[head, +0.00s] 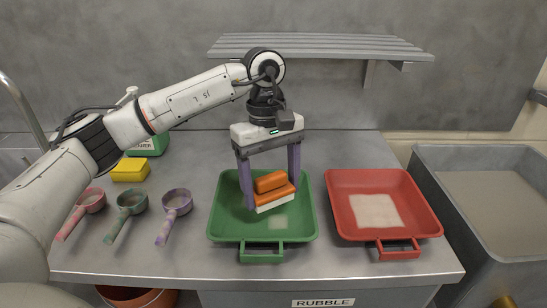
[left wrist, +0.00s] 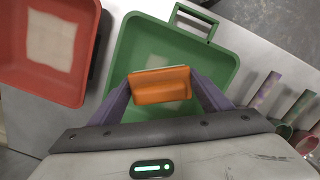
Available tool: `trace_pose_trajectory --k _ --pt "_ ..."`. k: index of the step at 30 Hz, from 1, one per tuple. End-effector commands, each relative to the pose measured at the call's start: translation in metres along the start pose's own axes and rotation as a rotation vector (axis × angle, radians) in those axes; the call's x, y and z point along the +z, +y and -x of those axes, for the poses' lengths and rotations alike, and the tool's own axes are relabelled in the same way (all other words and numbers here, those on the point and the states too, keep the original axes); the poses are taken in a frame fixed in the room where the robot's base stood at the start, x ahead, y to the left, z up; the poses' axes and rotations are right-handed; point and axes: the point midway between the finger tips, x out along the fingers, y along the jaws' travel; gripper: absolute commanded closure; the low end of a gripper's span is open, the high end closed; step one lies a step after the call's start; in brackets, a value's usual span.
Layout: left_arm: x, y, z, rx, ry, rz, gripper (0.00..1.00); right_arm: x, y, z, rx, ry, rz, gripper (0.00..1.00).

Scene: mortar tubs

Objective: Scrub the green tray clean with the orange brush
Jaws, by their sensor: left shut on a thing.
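The green tray (head: 225,222) lies on the grey counter with its handle toward the front. The orange brush (head: 271,183) has an orange grip and body with a pale underside. My left gripper (head: 272,190) is shut on the brush, one purple finger on each side, over the middle of the tray. In the left wrist view the brush (left wrist: 160,85) sits between the fingers, over the green tray (left wrist: 127,58). I cannot tell whether the bristles touch the tray floor. My right gripper is not in view.
A red tray (head: 407,219) with a pale square patch stands to the right. Pink (head: 82,212), green (head: 127,214) and purple (head: 175,213) scoops lie left. A yellow sponge (head: 130,170) is behind them. A slatted shelf (head: 320,46) hangs above. A grey tub (head: 480,157) stands far right.

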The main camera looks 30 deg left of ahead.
Motion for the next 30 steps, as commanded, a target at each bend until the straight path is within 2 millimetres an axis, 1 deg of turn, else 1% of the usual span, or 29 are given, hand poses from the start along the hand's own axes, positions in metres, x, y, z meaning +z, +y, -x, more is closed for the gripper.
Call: trace_pose_trajectory --k 1,3,9,30 --pt "0.001 0.0 0.009 0.002 0.0 0.001 0.49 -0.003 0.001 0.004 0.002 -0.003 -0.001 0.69" --pt "0.001 -0.001 0.015 0.003 0.0 0.002 0.49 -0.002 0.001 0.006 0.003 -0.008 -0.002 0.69" --pt "0.002 -0.002 0.027 0.003 0.0 0.005 0.49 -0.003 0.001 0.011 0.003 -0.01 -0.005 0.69" --pt "0.001 -0.002 0.026 0.002 0.0 0.005 0.49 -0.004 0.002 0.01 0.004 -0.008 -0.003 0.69"
